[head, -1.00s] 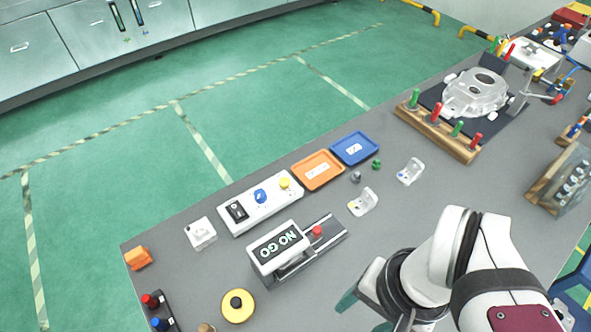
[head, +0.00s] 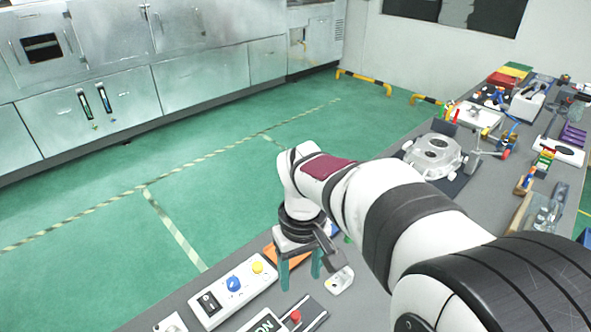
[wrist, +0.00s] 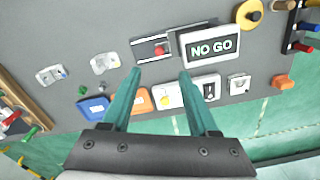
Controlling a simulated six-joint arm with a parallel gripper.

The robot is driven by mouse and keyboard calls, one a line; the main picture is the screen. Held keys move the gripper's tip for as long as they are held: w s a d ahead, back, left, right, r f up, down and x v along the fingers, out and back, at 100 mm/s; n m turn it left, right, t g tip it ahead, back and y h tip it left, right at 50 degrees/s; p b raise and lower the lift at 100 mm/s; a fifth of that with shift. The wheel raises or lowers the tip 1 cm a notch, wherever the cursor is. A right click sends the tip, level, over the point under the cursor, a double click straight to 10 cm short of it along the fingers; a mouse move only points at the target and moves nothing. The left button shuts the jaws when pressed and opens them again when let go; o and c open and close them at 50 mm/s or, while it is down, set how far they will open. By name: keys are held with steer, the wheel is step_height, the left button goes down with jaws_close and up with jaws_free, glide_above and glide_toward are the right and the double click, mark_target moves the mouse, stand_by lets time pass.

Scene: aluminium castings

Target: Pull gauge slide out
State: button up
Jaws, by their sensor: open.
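The gauge, a white block with a dark "NO GO" face (wrist: 210,46), sits on the grey table in the wrist view. A slide (wrist: 145,51) with a red knob (wrist: 159,50) extends from its left side. In the head view the red knob (head: 295,317) is at the bottom edge, and most of the gauge is cut off. My gripper (head: 300,272) is open with green fingers, above the table near the orange tray. In the wrist view my gripper (wrist: 160,74) has nothing between its fingertips, and the knob appears just beyond them.
An orange tray (wrist: 141,103) and a blue tray (wrist: 93,107) lie near the white control panel (head: 233,287). White brackets (wrist: 105,63) stand close to the slide. A yellow disc (wrist: 249,14) lies beyond the gauge. A casting (head: 436,153) stands farther along the table.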

mark_target(296, 314)
steer(key=shift+n, duration=0.4)
steer(key=f, duration=0.5)
steer(key=w+f, duration=0.1)
steer(key=f, duration=0.5)
steer(key=a+f, duration=0.1)
steer(key=f, duration=0.4)
steer(key=shift+w+f, duration=0.2)
steer(key=shift+f, duration=0.05)
jaws_close()
